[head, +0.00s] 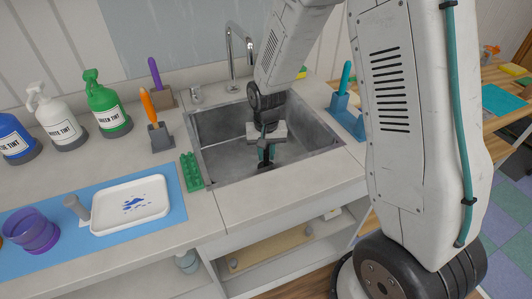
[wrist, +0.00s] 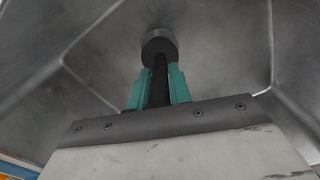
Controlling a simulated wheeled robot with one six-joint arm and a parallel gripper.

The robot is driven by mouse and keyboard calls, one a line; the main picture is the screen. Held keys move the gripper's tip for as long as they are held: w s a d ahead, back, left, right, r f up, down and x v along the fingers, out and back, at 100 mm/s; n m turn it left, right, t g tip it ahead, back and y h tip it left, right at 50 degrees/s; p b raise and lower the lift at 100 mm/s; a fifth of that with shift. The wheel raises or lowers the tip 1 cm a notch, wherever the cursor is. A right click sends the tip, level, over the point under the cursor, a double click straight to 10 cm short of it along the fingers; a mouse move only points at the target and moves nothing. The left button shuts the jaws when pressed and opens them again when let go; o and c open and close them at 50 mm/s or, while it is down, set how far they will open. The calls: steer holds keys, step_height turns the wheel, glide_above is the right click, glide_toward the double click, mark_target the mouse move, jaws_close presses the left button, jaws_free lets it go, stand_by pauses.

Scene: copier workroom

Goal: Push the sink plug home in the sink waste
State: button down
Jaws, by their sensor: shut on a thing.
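The sink (head: 215,135) is a grey metal basin set in the counter. My gripper (head: 266,154) reaches down inside it, low near the front wall. In the wrist view my gripper's teal fingers (wrist: 159,82) are shut on the black stem of the sink plug (wrist: 160,47), whose round grey end lies beyond the fingertips. In the head view a dark piece shows below the fingers, too small to make out well. The sink waste is not clearly seen; the plug and gripper may hide it. I cannot tell whether the plug touches or sits in it.
The tap (head: 240,55) rises behind the sink, close to my arm. A green block (head: 191,171) and an orange-handled tool (head: 148,104) stand left of the basin. A blue holder (head: 347,115) stands right. The front counter strip is clear.

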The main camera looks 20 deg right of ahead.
steer(key=shift+f, duration=1.05)
stand_by(0.4)
steer(key=c, duration=1.2)
jaws_free()
steer(key=shift+r, duration=3.85)
